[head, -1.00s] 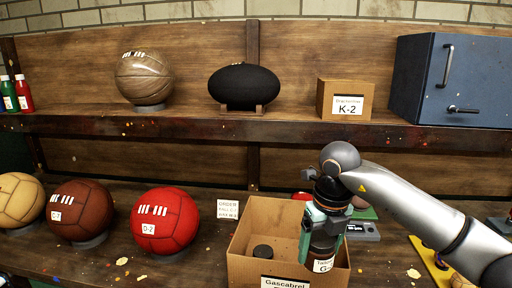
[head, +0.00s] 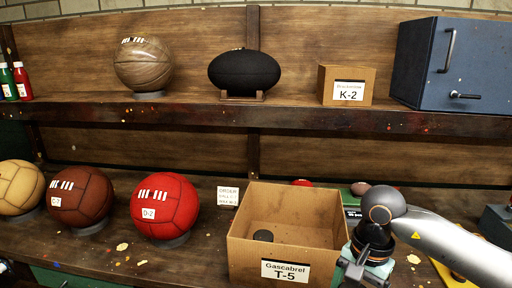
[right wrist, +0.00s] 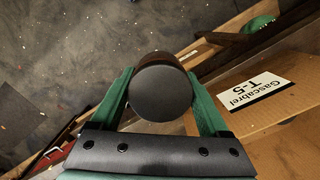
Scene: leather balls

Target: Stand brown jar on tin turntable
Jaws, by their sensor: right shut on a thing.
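The brown jar (right wrist: 162,88) shows in the right wrist view with its round dark lid toward the camera and a little brown body behind it. My right gripper (right wrist: 163,100) is shut on it, with a green finger on each side. In the head view my right gripper (head: 362,272) is at the bottom edge, just right of the cardboard box's front corner, and the jar is hidden there. I cannot make out a tin turntable in either view. My left gripper is not in view.
A blue cabinet (head: 455,65) is on the upper shelf.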

